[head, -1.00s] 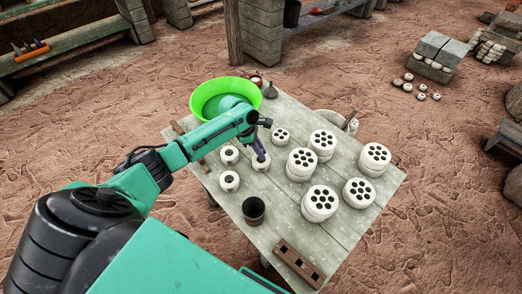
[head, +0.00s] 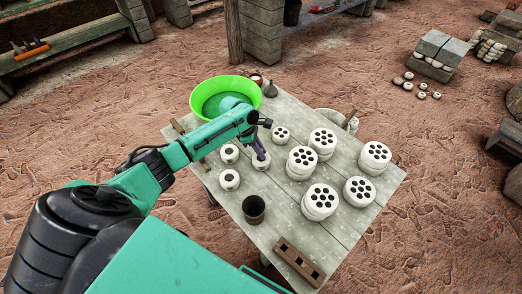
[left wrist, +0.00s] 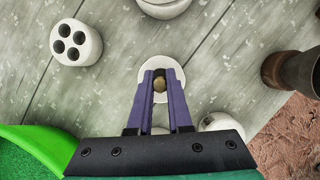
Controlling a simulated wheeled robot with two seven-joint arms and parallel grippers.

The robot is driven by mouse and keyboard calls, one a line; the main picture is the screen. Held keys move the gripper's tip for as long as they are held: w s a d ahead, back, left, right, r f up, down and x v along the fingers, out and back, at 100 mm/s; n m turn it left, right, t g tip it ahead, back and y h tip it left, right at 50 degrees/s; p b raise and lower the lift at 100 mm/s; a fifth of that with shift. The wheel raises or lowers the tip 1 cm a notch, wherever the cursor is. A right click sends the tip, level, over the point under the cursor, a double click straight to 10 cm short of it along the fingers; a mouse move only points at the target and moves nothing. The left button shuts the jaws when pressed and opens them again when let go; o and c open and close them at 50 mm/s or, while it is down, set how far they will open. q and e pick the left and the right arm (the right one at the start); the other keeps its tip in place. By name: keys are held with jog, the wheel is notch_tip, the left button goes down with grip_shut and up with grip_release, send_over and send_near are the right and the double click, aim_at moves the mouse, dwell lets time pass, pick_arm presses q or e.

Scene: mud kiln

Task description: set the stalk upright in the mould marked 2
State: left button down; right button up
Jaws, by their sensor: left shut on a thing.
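My left gripper (head: 259,154) has purple fingers and points down over a small white round mould (head: 262,165) on the table. In the left wrist view the fingers (left wrist: 160,82) are shut on the stalk (left wrist: 159,84), of which only a round brownish-gold end shows. The white mould (left wrist: 151,66) lies right beneath the fingertips. The stalk's lower end is hidden, so I cannot tell whether it is in the mould's hole. Two similar small moulds (head: 229,154) (head: 229,180) stand to the left. No number is legible on any mould. My right gripper is not in view.
Several larger white blocks with holes (head: 320,202) fill the table's right half. A dark cup (head: 254,209) stands near the front, and a wooden piece with holes (head: 299,263) lies at the front edge. A green basin (head: 245,85) is at the back left corner.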

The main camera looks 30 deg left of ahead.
pick_arm(q)
jog(key=shift+f, duration=0.15)
jog(key=c, duration=0.8)
grip_release()
jog(key=shift+o, duration=0.5)
jog(key=shift+o, duration=0.5)
notch_tip(320, 180, up, 7)
jog(key=p, duration=0.9)
